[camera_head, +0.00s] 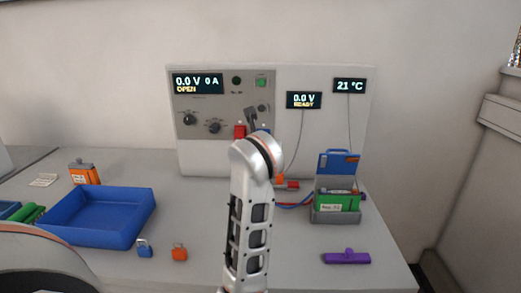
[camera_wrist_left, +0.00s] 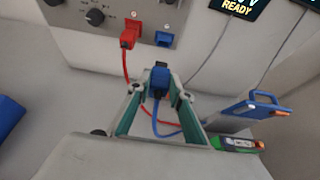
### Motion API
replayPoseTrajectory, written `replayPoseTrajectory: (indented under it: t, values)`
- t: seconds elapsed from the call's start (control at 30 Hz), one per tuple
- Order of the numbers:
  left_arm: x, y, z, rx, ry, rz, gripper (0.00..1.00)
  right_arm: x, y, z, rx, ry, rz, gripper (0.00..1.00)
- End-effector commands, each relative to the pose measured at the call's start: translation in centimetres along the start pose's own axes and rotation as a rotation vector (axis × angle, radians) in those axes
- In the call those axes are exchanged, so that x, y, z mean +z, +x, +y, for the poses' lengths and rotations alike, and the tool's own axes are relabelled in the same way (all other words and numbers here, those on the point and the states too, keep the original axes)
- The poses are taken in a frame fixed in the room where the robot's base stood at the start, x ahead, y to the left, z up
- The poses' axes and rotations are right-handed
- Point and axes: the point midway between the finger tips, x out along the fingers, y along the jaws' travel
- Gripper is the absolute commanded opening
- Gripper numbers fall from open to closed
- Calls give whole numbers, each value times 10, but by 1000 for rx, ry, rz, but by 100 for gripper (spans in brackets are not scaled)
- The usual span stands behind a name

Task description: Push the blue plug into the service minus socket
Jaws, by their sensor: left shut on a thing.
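My left gripper (camera_wrist_left: 160,93) is shut on the blue plug (camera_wrist_left: 158,80), which sits between its two fingertips with a blue cable hanging below. The blue socket (camera_wrist_left: 168,39) is on the cycler's front panel, beyond and slightly right of the plug in the left wrist view. The plug appears apart from the socket. A red plug (camera_wrist_left: 128,37) sits in the red socket to its left. In the head view my left arm covers most of the socket area; the red plug (camera_head: 240,131) still shows. My right gripper is in neither view.
The cycler (camera_head: 325,140) stands at the back, its displays showing OPEN, READY and 21 °C. An open holder (camera_head: 337,217) with a green battery stands right, a purple piece (camera_head: 346,257) before it. A blue tray (camera_head: 100,233) and small blue and orange padlock-shaped items lie left.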

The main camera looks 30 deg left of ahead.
Motion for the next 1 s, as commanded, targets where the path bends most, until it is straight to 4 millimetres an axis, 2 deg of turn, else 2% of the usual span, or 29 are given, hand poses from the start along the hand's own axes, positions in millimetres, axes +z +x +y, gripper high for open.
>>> replayPoseTrajectory:
  t: [0.1,0.27,0.8,1.0]
  values:
    - [-5,15,-1,-1,-1,1,1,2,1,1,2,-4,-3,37]
    - [-2,21,0,-1,-2,-2,1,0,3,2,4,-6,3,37]
    - [14,62,-1,-1,-1,-1,1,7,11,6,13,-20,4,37]
    - [18,69,0,-2,-2,-1,1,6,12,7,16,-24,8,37]
